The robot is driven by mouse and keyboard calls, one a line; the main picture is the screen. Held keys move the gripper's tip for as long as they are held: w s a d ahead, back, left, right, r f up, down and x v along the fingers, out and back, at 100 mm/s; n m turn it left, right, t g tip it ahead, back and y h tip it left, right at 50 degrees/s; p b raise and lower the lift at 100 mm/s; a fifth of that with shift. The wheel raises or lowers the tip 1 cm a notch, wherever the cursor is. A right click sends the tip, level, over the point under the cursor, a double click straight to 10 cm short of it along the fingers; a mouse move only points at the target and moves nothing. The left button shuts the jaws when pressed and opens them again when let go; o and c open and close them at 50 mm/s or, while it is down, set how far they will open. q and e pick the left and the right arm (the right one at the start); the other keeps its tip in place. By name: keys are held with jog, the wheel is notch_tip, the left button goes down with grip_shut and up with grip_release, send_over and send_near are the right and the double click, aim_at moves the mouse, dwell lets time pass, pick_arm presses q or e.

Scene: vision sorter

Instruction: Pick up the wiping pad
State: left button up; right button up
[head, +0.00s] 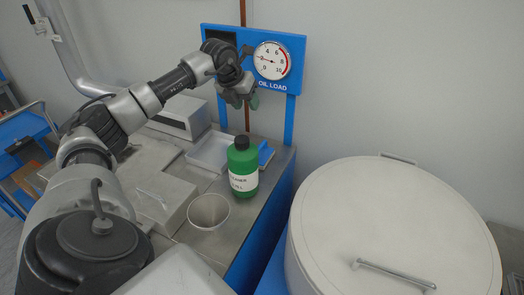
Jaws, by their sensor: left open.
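A small blue piece (265,154), which looks like the wiping pad, is on the steel bench just behind and right of the green bottle (243,168). The bottle hides part of its left side. My left gripper (246,102) is open, with nothing visible between its fingers. It hangs in front of the gauge panel, above the bottle and the blue piece, clear of both. My right gripper is not in view.
A blue gauge board (294,58) rises at the bench's back. A large lidded drum (395,220) fills the right.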

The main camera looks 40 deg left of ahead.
pick_arm(q)
jog(key=f, duration=0.1)
jog(key=b, duration=0.7)
send_near(260, 146)
jog(key=x, duration=0.4)
jog(key=shift+w+a+f+p, duration=0.25)
jog(key=shift+w+a+p, duration=0.05)
jog(key=shift+p, duration=0.1)
jog(key=p+x, duration=0.1)
jog(key=x, duration=0.3)
jog(key=shift+d+f+p, duration=0.15)
jog(key=shift+d+p, duration=0.1)
jog(key=shift+p, duration=0.1)
jog(key=shift+w+f, duration=0.2)
jog(key=shift+f, duration=0.3)
jog(key=shift+r, duration=0.1)
grip_shut()
